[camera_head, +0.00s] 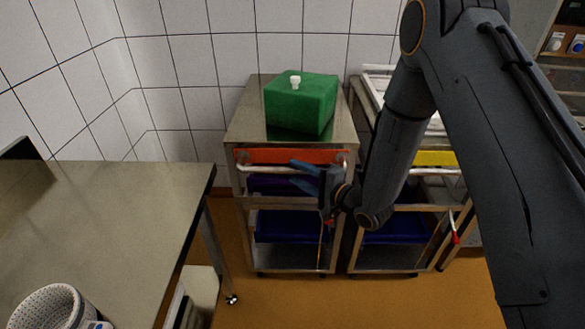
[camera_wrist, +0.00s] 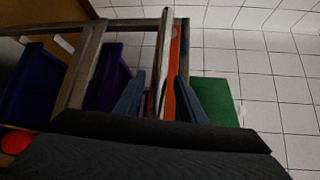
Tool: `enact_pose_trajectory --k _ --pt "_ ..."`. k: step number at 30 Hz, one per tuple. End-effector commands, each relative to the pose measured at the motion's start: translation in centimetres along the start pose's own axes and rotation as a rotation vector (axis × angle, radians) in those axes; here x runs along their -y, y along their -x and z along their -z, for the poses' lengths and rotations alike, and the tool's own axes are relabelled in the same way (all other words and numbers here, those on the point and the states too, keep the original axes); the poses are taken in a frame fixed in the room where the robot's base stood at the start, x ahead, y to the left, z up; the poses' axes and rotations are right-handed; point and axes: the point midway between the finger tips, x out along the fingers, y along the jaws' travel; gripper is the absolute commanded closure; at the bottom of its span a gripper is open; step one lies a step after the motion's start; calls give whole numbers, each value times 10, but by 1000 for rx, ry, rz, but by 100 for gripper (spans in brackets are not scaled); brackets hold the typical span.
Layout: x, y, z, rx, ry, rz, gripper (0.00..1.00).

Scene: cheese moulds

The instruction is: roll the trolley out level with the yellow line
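A steel trolley (camera_head: 246,118) stands against the tiled wall, with an orange strip (camera_head: 270,156) and a pale handle bar (camera_head: 262,169) across its front. A green box with a white knob (camera_head: 300,103) stands on its top. My gripper (camera_head: 304,175) is at the front of this trolley, by the right half of the bar. In the wrist view, the blue fingers of my gripper (camera_wrist: 160,98) are apart. The handle bar (camera_wrist: 163,50) runs between them with gaps visible. A yellow line on the floor cannot be made out in either view.
A second steel trolley with a yellow strip (camera_head: 434,158) stands close on the right, partly behind my arm. A steel table (camera_head: 120,215) is at the left, holding a white perforated mould (camera_head: 48,308). Blue crates (camera_head: 290,226) fill the trolley's lower shelves. Orange-brown floor (camera_head: 290,300) is clear in front.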

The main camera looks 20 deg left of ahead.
Motion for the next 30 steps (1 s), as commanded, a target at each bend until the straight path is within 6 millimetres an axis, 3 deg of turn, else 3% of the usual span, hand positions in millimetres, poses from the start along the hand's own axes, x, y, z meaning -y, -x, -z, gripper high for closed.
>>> enact_pose_trajectory --k 7,17,24,30 --pt "0 -27 1 -2 1 -1 63" --pt "0 -31 2 -4 0 -1 63" --pt "0 -31 2 -5 1 -1 100" --pt "0 -31 2 -5 1 -1 100"
